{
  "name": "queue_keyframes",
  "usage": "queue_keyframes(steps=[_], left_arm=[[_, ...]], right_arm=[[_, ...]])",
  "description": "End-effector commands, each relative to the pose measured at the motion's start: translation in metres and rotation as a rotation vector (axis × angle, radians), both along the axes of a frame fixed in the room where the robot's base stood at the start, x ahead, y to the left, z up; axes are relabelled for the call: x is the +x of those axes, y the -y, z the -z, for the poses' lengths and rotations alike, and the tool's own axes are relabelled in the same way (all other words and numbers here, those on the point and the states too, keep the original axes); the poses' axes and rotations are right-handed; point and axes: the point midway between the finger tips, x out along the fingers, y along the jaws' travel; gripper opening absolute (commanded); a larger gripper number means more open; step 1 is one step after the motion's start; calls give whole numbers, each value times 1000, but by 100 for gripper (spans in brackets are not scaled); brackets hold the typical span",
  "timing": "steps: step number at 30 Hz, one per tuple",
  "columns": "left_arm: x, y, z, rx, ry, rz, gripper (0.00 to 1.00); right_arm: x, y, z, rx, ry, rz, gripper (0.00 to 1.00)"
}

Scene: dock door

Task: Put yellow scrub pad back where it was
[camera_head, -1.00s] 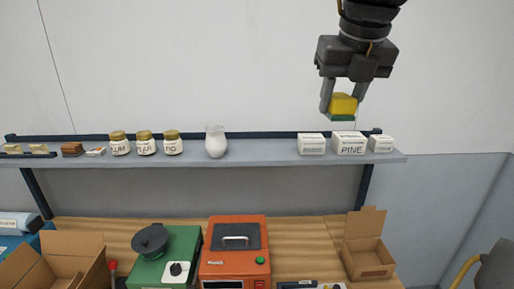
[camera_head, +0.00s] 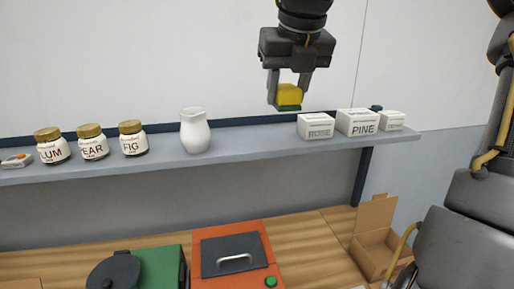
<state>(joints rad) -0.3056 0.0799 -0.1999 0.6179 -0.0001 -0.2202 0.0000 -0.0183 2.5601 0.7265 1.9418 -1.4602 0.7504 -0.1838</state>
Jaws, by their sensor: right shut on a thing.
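The yellow scrub pad (camera_head: 289,94) has a green underside and is held between the fingers of my right gripper (camera_head: 288,92). The gripper points down, shut on the pad. In the picture the pad sits above the shelf (camera_head: 255,139), between the white pitcher (camera_head: 194,131) and the ROSE box (camera_head: 316,127). A gap shows between the pad and the shelf top. My left gripper is not in view.
The shelf carries LUM, EAR and FIG labelled jars (camera_head: 131,138) at left and a PINE box (camera_head: 358,122) with another small white box (camera_head: 392,121) at right. Shelf room between pitcher and ROSE box is bare. Below stand an orange machine (camera_head: 237,262) and open carton (camera_head: 375,240).

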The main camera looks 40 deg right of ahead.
Motion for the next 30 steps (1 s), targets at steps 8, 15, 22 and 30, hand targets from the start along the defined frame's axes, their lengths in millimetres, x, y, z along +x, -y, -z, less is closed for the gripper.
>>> queue_keyframes(steps=[8,15,22,30], left_arm=[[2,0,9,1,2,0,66],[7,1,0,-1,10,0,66],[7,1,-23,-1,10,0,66],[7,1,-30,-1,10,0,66]], right_arm=[[12,6,11,3,-3,1,15],[64,33,31,2,-7,4,15],[103,54,69,2,-7,3,15],[120,61,93,0,0,2,15]])
